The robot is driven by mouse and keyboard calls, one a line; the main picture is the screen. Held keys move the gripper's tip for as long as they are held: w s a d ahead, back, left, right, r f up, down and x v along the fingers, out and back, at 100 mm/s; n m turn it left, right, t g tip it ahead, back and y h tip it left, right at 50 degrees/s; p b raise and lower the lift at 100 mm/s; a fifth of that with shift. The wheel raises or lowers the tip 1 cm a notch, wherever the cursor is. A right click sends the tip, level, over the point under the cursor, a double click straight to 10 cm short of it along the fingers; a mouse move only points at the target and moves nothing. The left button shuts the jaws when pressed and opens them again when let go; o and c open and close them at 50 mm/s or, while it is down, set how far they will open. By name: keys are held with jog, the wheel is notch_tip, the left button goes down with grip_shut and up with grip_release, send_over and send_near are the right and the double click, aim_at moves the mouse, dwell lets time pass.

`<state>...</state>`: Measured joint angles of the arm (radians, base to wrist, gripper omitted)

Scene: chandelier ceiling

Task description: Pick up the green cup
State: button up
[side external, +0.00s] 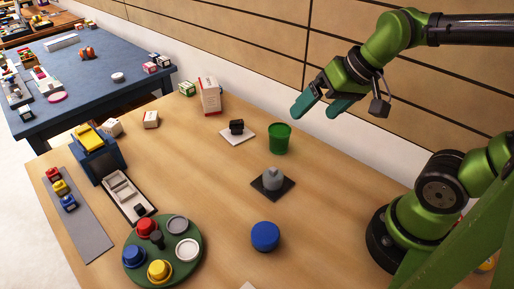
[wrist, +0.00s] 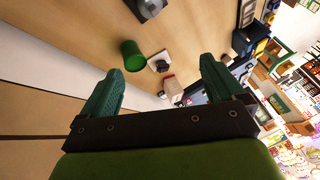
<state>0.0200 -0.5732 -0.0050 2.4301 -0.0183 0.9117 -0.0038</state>
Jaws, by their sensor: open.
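The green cup (side external: 279,139) stands upright on the wooden table, near its back edge by the wall. In the wrist view the green cup (wrist: 133,56) shows beyond the left finger. My gripper (side external: 322,106) is above the table, to the right of the cup and higher than it. Its two teal fingers are apart, with nothing held between them, as the wrist view (wrist: 160,85) also shows. The cup is apart from the fingers.
A black object on a white square (side external: 238,137) is left of the cup. A grey piece on a dark square (side external: 272,180) and a blue round object (side external: 265,236) are in front. A white box (side external: 209,96) stands behind left. A green round tray (side external: 198,262) holds coloured pieces.

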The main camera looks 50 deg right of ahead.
aim_at(279, 137)
jog(key=w+d+f+n+g+h, duration=0.1)
jog(key=w+d+f+n+g, duration=0.2)
jog(key=w, duration=0.5)
jog(key=w+d+f+n+g+h, duration=0.1)
jog(key=w+d+f+g, duration=0.15)
jog(key=w+d, duration=0.4)
jog(key=shift+n+g, duration=0.25)
jog(key=shift+n, duration=0.05)
jog(key=shift+w+a+f, duration=0.2)
jog(key=shift+a+f, duration=0.05)
jog(key=shift+f, duration=2.35)
jog(key=shift+w+a+f, duration=0.25)
jog(key=shift+f, duration=2.4)
jog(key=shift+w+a+f, duration=0.2)
jog(key=shift+a+f, duration=0.05)
jog(key=shift+f, duration=2.35)
jog(key=c, duration=1.1)
jog(key=shift+o, duration=0.2)
jog(key=shift+r, duration=0.1)
